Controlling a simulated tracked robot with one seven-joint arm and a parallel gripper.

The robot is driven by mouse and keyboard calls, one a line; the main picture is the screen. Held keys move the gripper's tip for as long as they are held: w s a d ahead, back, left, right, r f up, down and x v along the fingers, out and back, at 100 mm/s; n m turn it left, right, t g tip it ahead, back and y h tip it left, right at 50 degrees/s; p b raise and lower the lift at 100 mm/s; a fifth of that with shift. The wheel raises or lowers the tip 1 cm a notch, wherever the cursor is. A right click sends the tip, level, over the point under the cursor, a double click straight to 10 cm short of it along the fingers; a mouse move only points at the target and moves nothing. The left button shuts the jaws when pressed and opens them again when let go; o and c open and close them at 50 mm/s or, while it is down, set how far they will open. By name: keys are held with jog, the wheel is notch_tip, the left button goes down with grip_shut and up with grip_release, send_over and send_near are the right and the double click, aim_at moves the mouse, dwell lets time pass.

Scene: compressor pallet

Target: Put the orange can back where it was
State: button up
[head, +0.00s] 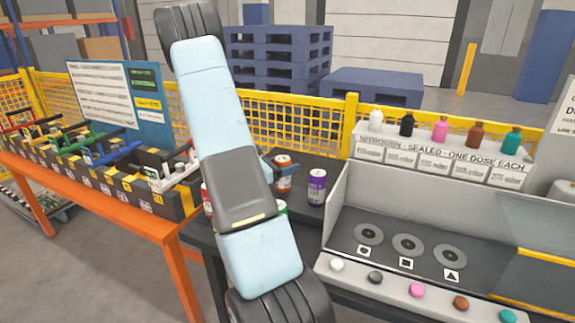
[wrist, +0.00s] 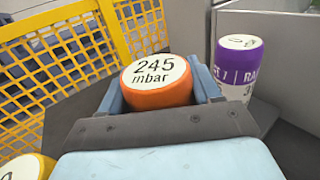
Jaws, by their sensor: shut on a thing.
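The orange can (wrist: 158,88) has a white top reading "245 mbar" and sits between the two fingers of my gripper (wrist: 162,84) in the wrist view. My gripper is shut on it. In the head view the orange can (head: 283,174) shows just right of my arm, over the dark table; I cannot tell whether its base touches the table. The purple can (head: 317,187) stands upright close to its right; it also shows in the wrist view (wrist: 238,75), apart from the fingers.
A red can (head: 206,200) and a green can (head: 282,207) are mostly hidden by my arm. A yellow can (wrist: 27,168) shows at the wrist view's lower left. Yellow mesh fence (head: 300,124) runs behind the table. A grey dosing station (head: 420,225) stands at right.

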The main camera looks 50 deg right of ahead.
jog(key=shift+s+a+f, duration=0.1)
jog(key=shift+s+f, duration=0.15)
jog(key=shift+f, duration=0.2)
jog(key=o, duration=1.4)
jog(key=shift+w+r, duration=0.1)
jog(key=shift+r, duration=0.35)
jog(key=v, duration=1.2)
jog(key=shift+s+a+r+m+t+y, duration=2.3)
jog(key=shift+a+r, duration=1.35)
jog(key=shift+a, duration=1.5)
jog(key=shift+s+a+r+m+t+y, duration=1.65)
jog(key=shift+s+a+r+m+y, duration=1.4)
jog(key=shift+a, duration=2.1)
jog(key=shift+s+a+r+m+t+y, duration=1.85)
jog(key=shift+a+r+y, duration=1.3)
jog(key=shift+a+r, duration=1.5)
